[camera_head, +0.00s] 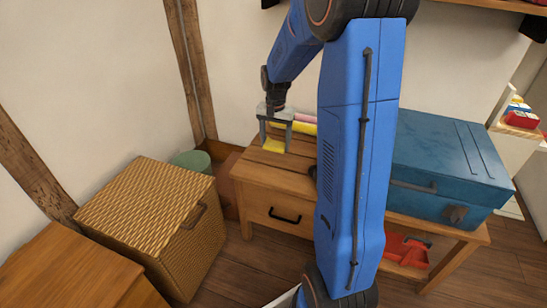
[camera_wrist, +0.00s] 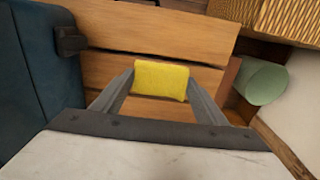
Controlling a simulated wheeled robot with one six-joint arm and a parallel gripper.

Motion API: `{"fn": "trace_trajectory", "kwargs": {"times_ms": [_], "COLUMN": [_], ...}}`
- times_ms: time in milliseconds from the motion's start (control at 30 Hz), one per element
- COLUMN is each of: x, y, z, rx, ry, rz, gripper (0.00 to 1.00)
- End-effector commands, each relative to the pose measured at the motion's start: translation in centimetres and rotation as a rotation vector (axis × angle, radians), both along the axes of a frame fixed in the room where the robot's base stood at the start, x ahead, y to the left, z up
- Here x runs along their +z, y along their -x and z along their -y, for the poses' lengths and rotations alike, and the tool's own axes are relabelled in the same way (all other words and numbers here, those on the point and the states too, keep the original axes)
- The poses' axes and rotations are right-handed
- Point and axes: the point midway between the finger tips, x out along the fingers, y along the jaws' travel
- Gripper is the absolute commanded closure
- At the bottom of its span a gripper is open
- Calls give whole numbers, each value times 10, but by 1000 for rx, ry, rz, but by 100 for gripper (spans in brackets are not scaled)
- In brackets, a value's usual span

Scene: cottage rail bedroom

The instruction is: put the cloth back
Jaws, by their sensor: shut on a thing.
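The yellow cloth (camera_head: 273,146) is between the fingers of my gripper (camera_head: 275,149), over the left part of the wooden bench (camera_head: 247,170). In the wrist view the cloth (camera_wrist: 160,78) is a small, folded-looking yellow piece, spanning the gap between the two grey fingertips (camera_wrist: 160,88). My gripper is shut on it. The wooden slats of the bench top (camera_wrist: 150,30) lie below it. I cannot tell whether the cloth touches the top.
A pink and a yellow roll (camera_head: 303,127) lie behind my gripper. A blue case (camera_head: 450,155) stands on the bench's right part. A wicker hamper (camera_head: 150,215) and a green bin (camera_head: 190,160) stand to the left. A red dustpan-like object (camera_head: 405,250) is under the bench.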

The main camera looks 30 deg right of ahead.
Motion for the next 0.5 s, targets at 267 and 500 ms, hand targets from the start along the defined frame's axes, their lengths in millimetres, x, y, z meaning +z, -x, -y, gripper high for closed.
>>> {"fn": "trace_trajectory", "kwargs": {"times_ms": [267,500], "x": [-41,-58], "y": [0,0], "z": [0,0], "rx": [0,0], "ry": [0,0], "rz": [-1,-3], "gripper": [55,55]}}
